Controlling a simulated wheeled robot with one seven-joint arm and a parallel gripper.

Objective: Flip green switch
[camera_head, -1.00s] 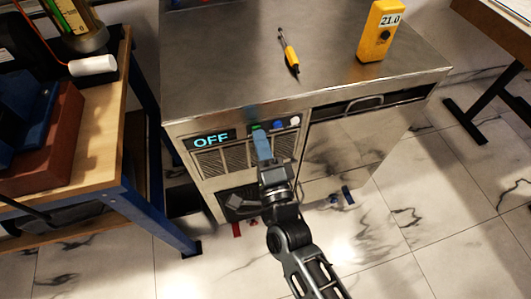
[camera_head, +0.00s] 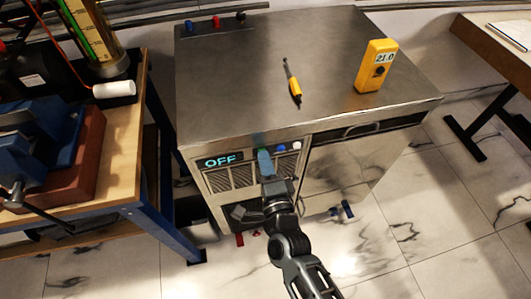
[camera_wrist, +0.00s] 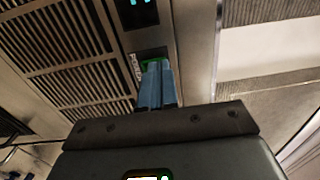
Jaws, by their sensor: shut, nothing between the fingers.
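The green switch (camera_head: 260,138) sits on the front panel of the metal cabinet (camera_head: 240,100), just right of a display (camera_head: 219,161) that reads OFF. Only a little of the green shows above my fingers; the wrist view shows a green edge (camera_wrist: 153,63) around the fingertips. My gripper (camera_head: 264,154) has blue fingers closed together, pointing at the switch, with nothing between them. In the wrist view the fingertips (camera_wrist: 155,66) overlap the switch's lower part. I cannot tell whether they touch it.
Blue (camera_head: 281,147) and white (camera_head: 296,145) controls sit right of the green switch. A workbench (camera_head: 120,165) stands close on the left. Vents (camera_wrist: 60,50) line the panel.

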